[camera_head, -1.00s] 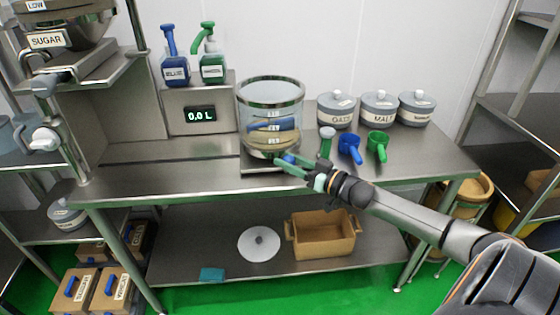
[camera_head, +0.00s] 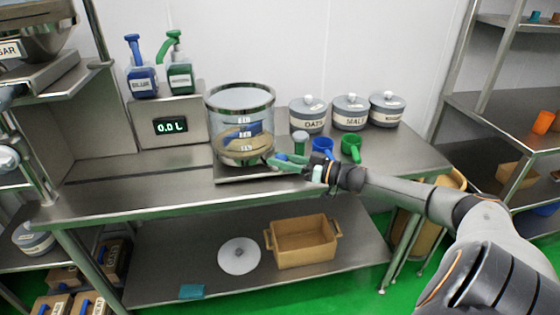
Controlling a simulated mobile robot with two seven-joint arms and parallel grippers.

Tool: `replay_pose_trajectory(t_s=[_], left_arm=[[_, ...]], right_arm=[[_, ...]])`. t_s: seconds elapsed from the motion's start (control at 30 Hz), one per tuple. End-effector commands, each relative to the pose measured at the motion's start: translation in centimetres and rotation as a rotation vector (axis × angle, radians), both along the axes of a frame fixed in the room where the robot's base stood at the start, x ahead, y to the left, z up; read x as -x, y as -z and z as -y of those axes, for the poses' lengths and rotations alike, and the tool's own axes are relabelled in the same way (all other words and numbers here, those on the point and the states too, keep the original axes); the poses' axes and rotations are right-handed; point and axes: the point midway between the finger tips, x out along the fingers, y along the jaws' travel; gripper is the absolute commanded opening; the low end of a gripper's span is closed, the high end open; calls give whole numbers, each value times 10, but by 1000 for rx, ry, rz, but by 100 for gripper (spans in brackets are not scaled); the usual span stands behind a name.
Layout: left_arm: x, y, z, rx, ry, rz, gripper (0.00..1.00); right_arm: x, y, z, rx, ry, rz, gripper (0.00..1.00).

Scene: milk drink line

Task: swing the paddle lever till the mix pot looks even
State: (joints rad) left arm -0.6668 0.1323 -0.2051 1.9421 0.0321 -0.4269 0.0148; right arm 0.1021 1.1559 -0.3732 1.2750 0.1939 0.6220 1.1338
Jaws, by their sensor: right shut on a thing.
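The mix pot (camera_head: 240,104) is a clear round vessel with a steel rim and level marks, standing upright at the bench's front. A blue paddle part (camera_head: 254,128) shows through its wall. Tan contents (camera_head: 240,157) lie low in the pot, and I cannot tell whether they are even. My right gripper (camera_head: 279,162) reaches in from the right to the pot's lower front right side. My left gripper is out of view.
Behind the pot are a "0.0 L" display (camera_head: 171,126) and blue (camera_head: 141,80) and green (camera_head: 180,77) pump bottles. A green-capped item (camera_head: 300,141), a blue scoop (camera_head: 322,146) and a green scoop (camera_head: 351,146) stand close beyond my gripper. Lidded jars (camera_head: 308,121) stand behind them.

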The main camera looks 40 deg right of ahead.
Motion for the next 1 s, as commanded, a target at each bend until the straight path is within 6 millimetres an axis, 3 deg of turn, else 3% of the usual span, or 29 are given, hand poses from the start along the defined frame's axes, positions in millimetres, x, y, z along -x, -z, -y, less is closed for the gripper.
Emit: replay_pose_trajectory(t_s=[0.2,0.23,0.47,0.8,1.0], left_arm=[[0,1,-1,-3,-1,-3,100],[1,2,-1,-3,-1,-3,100],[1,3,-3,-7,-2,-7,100],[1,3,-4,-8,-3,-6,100],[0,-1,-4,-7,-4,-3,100]], right_arm=[[-1,-1,3,1,8,0,0],[-1,-1,3,1,8,0,48],[0,0,1,1,4,1,73],[1,0,1,1,2,-1,76],[15,1,6,0,1,-5,76]])
